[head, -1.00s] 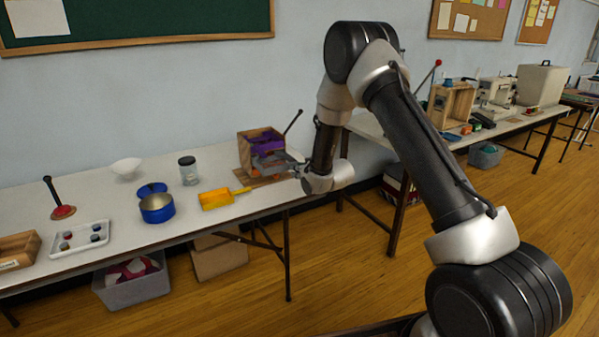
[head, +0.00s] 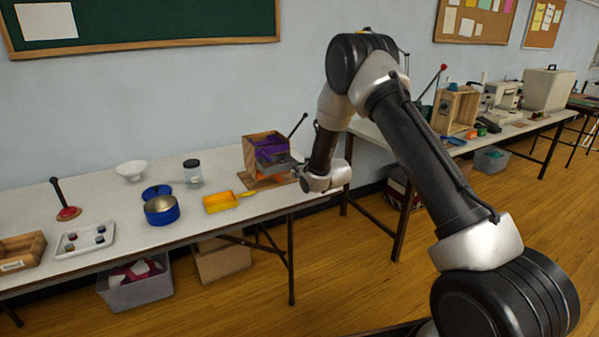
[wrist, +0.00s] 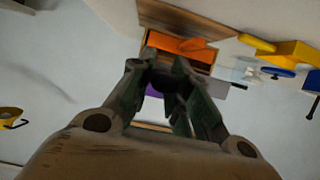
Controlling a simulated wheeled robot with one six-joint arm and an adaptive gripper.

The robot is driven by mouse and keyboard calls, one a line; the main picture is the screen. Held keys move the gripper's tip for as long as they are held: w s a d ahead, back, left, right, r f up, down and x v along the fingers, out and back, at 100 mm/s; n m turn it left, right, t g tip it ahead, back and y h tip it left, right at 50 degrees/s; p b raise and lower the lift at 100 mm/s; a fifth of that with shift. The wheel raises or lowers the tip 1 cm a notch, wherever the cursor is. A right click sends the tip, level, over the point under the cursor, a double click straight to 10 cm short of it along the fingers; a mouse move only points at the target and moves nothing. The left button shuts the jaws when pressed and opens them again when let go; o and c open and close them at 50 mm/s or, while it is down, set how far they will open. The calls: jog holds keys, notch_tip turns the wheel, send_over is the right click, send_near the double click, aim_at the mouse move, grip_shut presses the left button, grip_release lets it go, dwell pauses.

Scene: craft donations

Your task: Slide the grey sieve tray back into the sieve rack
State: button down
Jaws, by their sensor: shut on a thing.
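The wooden sieve rack (head: 254,146) stands at the right end of the white table, with a purple tray (head: 272,145) in its upper part. The grey sieve tray (head: 277,163) is below the purple one and sticks out of the rack's front toward my gripper (head: 298,173). My gripper is shut on the grey tray's near side. In the wrist view my gripper (wrist: 166,84) is in front of the rack, where orange (wrist: 180,46) shows beyond the fingers. The fingers hide most of the grey tray there, and its depth in the rack is hard to judge.
A yellow scoop (head: 221,202), a jar (head: 193,173), a blue pot (head: 161,210) and a white bowl (head: 131,170) stand left of the rack. A dark rod with a knob (head: 298,125) rises behind the rack. The table's front edge runs below my gripper.

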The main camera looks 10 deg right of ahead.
jog(key=shift+w, duration=0.1)
jog(key=shift+w+a, duration=0.3)
jog(key=shift+w, duration=0.5)
jog(key=shift+w+a, duration=0.25)
jog(key=shift+w, duration=0.5)
jog(key=w, duration=0.1)
jog(key=w+a, duration=0.1)
jog(key=w, duration=0.2)
jog(key=shift+w+a+f, duration=0.1)
jog(key=shift+w+a, duration=0.15)
jog(key=shift+w, duration=0.05)
jog(key=shift+w+f, duration=0.1)
dwell(0.4)
jog(key=c, duration=1.3)
grip_release()
jog(key=shift+o, duration=0.2)
